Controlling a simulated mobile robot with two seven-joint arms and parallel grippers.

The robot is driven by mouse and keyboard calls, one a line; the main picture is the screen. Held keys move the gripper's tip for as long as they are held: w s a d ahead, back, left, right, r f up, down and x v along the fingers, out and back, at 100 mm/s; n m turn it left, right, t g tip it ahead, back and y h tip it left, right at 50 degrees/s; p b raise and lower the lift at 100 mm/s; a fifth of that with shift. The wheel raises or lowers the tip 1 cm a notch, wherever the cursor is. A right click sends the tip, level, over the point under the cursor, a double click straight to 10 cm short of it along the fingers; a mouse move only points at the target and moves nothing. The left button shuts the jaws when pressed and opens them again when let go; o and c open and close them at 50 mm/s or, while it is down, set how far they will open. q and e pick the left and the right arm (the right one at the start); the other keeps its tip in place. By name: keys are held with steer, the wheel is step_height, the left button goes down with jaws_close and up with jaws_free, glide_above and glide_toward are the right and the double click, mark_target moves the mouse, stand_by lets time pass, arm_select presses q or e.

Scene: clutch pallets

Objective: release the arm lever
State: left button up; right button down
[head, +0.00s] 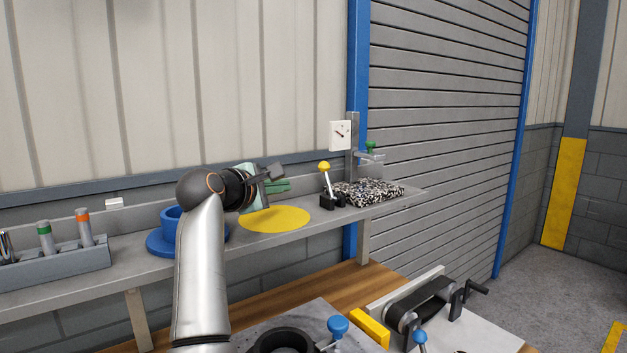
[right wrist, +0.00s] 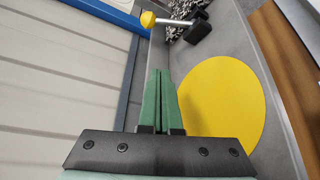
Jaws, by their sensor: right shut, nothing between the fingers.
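A lever (head: 326,180) with a yellow ball knob and a dark base stands on the grey shelf, leaning slightly. In the right wrist view the lever (right wrist: 176,22) lies beyond the fingertips, at the top. My right gripper (head: 284,185) is over the shelf, to the left of the lever and apart from it. In the right wrist view its green fingers (right wrist: 165,72) are together and hold nothing. Two blue-knobbed handles, one left (head: 337,327) and one right (head: 419,338), show on the bench below. My left gripper is out of view.
A yellow disc (head: 275,219) lies on the shelf below my right gripper. A blue round part (head: 165,243) and a grey rack (head: 60,272) are to the left.

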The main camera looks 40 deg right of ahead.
mark_target(327, 181)
steer(key=p+x, duration=0.2)
steer(key=x, duration=0.7)
steer(key=shift+d+p, duration=0.15)
steer(key=shift+p, duration=0.25)
steer(key=shift+w+d, duration=0.1)
steer(key=shift+d, duration=0.25)
steer(key=shift+s+d+r+p, duration=0.1)
steer(key=shift+s+r+p, duration=0.25)
steer(key=shift+s, duration=0.5)
steer(key=shift+s+d+r+p, duration=0.1)
steer(key=shift+s+r+p, duration=0.15)
steer(key=shift+s, duration=0.6)
